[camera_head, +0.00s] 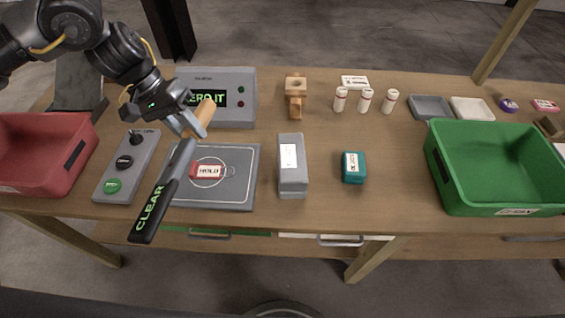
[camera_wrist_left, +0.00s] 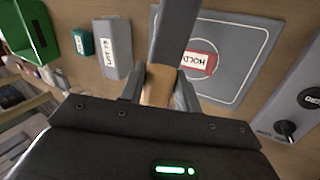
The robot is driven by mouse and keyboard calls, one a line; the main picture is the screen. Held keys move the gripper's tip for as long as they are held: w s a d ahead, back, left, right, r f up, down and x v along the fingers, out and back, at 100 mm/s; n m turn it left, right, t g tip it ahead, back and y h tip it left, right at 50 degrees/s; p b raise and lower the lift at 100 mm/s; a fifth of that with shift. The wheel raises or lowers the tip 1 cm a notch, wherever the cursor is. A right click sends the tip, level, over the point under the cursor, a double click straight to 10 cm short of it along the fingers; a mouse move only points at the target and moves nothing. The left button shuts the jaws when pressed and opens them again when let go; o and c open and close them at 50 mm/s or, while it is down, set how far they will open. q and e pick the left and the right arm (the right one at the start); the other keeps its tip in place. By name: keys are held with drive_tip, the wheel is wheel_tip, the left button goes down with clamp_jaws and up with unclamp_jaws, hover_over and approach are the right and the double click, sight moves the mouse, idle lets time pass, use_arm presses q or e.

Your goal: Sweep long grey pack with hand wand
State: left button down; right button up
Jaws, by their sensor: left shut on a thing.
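My left gripper (camera_head: 192,125) is shut on the tan handle (camera_head: 204,113) of the hand wand. The wand's dark paddle (camera_head: 165,190) slants down toward the table's front edge and reads "CLEAR". In the left wrist view the handle (camera_wrist_left: 158,86) sits between the fingers. The long grey pack (camera_head: 293,177) lies on the table to the right of the wand, with a white label on top. It also shows in the left wrist view (camera_wrist_left: 117,45). The wand and the pack are apart. My right gripper is not in view.
A grey pad (camera_head: 240,187) with a red "HOLD" block (camera_head: 207,171) lies under the wand. A teal block (camera_head: 354,168) sits right of the pack. A control box (camera_head: 243,98) stands behind, a red bin (camera_head: 30,178) left, a green bin (camera_head: 446,184) right.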

use_arm(q)
drive_tip(key=shift+m+g, duration=0.4)
drive_tip(key=shift+m, duration=0.4)
drive_tip(key=r, duration=0.4)
drive_tip(key=shift+s+d+r, duration=0.1)
drive_tip(key=shift+s+r, duration=0.1)
drive_tip(key=shift+s, duration=0.15)
drive_tip(key=shift+f, duration=0.1)
drive_tip(key=shift+w, duration=0.1)
